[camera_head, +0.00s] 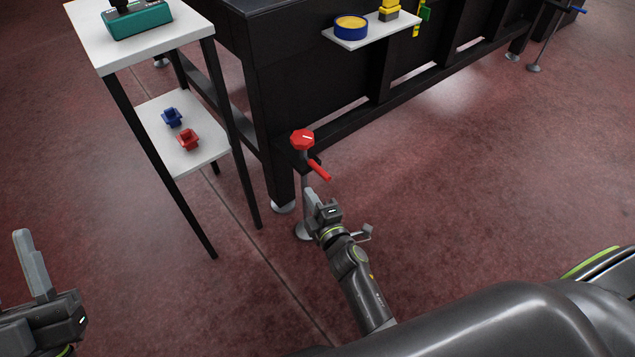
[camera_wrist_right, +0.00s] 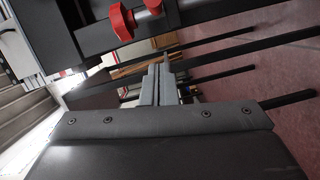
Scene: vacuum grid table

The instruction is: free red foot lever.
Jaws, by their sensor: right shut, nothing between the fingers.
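The red foot lever (camera_head: 319,170) sticks out from a leveling foot post at the near corner of the black table, pointing down and to the right. A red knob (camera_head: 303,139) sits on top of the same post. My right gripper (camera_head: 310,194) is shut and empty, just below the lever beside the post; it also shows in the right wrist view (camera_wrist_right: 160,70). Two red parts (camera_wrist_right: 122,22) appear beyond the fingers there, apart from them; which one is the lever I cannot tell. My left gripper (camera_head: 32,262) is at the lower left, away from the table, its finger gap unclear.
A white two-shelf stand (camera_head: 150,110) is left of the table, holding a teal box (camera_head: 138,20), a blue part (camera_head: 172,117) and a red part (camera_head: 187,140). A table-side shelf (camera_head: 372,35) carries a blue-rimmed yellow round container (camera_head: 350,28). Floor (camera_head: 480,170) at right is clear.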

